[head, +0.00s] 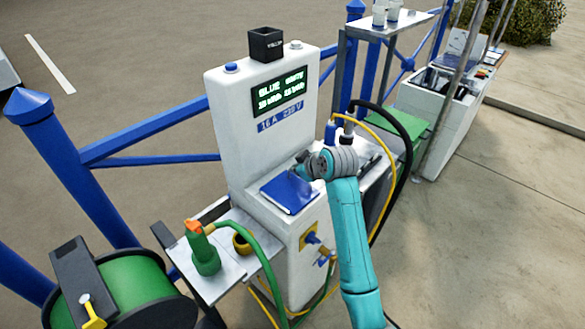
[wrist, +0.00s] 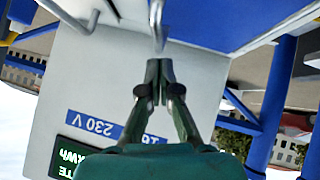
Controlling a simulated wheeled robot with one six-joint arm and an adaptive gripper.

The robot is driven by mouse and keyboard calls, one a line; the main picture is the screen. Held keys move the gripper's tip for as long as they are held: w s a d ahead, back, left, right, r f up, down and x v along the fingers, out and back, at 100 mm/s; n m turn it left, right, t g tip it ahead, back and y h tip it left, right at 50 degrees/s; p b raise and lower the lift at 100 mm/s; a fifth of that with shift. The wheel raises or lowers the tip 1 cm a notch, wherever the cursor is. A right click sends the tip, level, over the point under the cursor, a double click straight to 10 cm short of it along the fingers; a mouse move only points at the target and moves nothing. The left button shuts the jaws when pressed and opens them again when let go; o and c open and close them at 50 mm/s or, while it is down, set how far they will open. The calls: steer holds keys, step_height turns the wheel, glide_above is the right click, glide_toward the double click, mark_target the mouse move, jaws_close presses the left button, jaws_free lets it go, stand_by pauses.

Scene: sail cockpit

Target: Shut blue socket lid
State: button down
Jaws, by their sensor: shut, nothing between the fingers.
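The blue socket lid (head: 289,195) is a blue plate with a pale edge on the front ledge of the white power pedestal (head: 240,125). It looks low and nearly flat; I cannot tell whether a gap is left under it. My gripper (head: 297,171) is at the lid's back edge, near the pedestal's upright face. In the wrist view my gripper (wrist: 158,68) is shut and empty, with its fingertips together. The blue lid (wrist: 225,22) shows upside down at the top there, with a bent metal bar (wrist: 157,28) beside the fingertips. Contact with the lid cannot be told.
Yellow and black cables (head: 395,150) hang to the right of my arm. A blue railing (head: 150,145) runs behind. Open paving lies at the right.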

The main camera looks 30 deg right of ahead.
steer(key=shift+w+d+f, duration=0.15)
steer(key=shift+d+f, duration=0.3)
steer(key=shift+f, duration=0.2)
steer(key=shift+f, duration=0.1)
